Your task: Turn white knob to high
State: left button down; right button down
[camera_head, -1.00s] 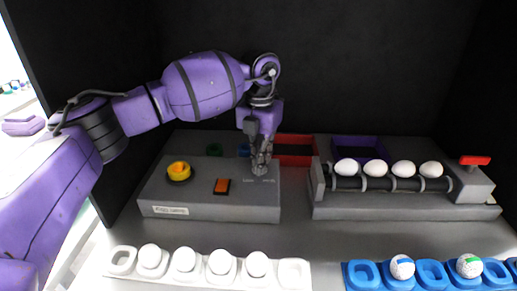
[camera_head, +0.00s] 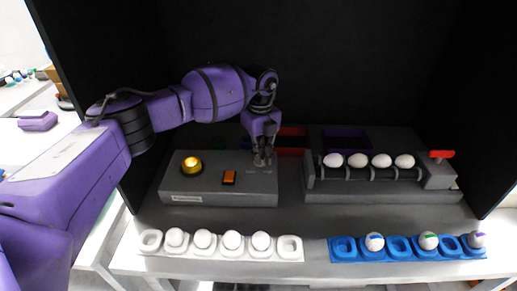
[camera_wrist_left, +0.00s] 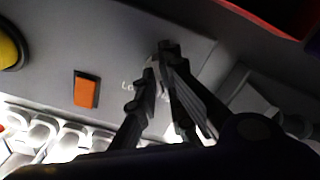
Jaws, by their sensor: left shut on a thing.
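My left gripper (camera_head: 263,158) points down at the right part of the grey control box (camera_head: 218,199). Its fingers are closed around the white knob, which they almost wholly hide in the head view. In the left wrist view the fingers (camera_wrist_left: 163,75) show with a small pale bit of the knob (camera_wrist_left: 154,63) between them. Part of a printed label shows beside them; the knob's setting cannot be read. My right gripper is not in view.
The box also bears a glowing yellow dome (camera_head: 190,165) and an orange switch (camera_head: 229,178). At right stands a roller rack (camera_head: 385,196) with several white eggs and a red-topped block (camera_head: 440,154). White (camera_head: 291,255) and blue (camera_head: 343,257) egg trays lie in front.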

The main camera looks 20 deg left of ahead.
pick_arm(q)
jog(key=shift+w+r+n+p, duration=0.15)
jog(key=shift+r+n+p, duration=0.2)
jog(key=shift+n+p, duration=0.55)
jog(key=shift+n, duration=0.3)
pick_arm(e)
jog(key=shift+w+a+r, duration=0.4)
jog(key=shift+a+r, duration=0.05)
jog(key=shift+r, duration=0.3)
pick_arm(q)
jog(key=shift+f, duration=0.1)
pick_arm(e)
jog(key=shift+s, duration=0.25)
pick_arm(q)
jog(key=c, duration=1.9)
grip_release()
jog(key=shift+f, duration=0.1)
jog(key=shift+o, duration=0.2)
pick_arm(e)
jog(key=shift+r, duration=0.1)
pick_arm(q)
notch_tip(320, 180, up, 12)
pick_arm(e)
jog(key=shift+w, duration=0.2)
